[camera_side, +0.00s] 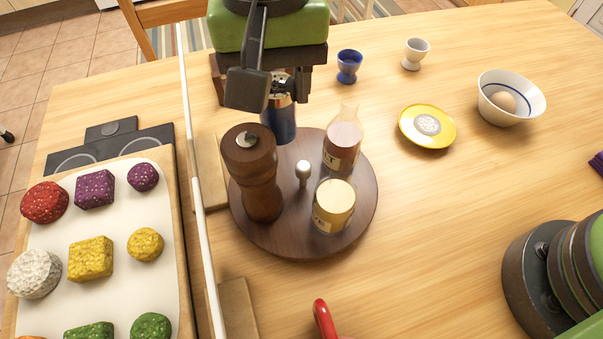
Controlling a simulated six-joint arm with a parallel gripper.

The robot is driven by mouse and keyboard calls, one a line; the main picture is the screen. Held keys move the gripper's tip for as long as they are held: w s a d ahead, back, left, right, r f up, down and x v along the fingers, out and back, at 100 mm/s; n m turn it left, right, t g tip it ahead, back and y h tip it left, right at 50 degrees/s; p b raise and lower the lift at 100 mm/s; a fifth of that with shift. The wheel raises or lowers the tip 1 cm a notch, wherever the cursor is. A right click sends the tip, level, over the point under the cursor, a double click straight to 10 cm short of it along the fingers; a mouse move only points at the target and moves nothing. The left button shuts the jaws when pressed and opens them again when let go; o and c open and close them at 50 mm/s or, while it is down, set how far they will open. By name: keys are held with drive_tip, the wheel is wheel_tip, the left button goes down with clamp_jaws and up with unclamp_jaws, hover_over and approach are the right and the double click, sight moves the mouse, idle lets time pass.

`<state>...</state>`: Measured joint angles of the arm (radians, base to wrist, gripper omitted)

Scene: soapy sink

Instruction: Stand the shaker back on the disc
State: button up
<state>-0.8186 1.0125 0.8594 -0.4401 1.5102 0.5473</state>
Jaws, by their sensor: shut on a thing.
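The shaker (283,122) has a dark blue body and a metal top. It is upright at the back edge of the round dark wooden disc (290,241). My gripper (278,92) comes from above and is shut on the shaker's upper part; its near finger hides some of the metal cap. I cannot tell whether the shaker's base touches the disc or hangs just above it. On the disc stand a brown wooden mill (258,178), a clear bottle (342,144) with reddish contents, a pale yellow jar (333,206) and a small central knob (303,172).
A thin upright panel edge (199,200) runs left of the disc, beside a board (183,290) of coloured pieces. A yellow saucer (449,130), a bowl (537,103) with an egg, a blue cup (349,66) and a white cup (415,53) stand to the right. A red handle (323,318) lies in front.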

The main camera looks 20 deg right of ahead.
sight(280, 134)
wheel_tip(280, 134, down, 8)
drive_tip(key=shift+f, duration=0.1)
idle(0.4)
drive_tip(key=o, duration=1.1)
drive_tip(key=shift+f, duration=0.1)
wheel_tip(280, 134, up, 12)
drive_tip(key=shift+r, duration=0.15)
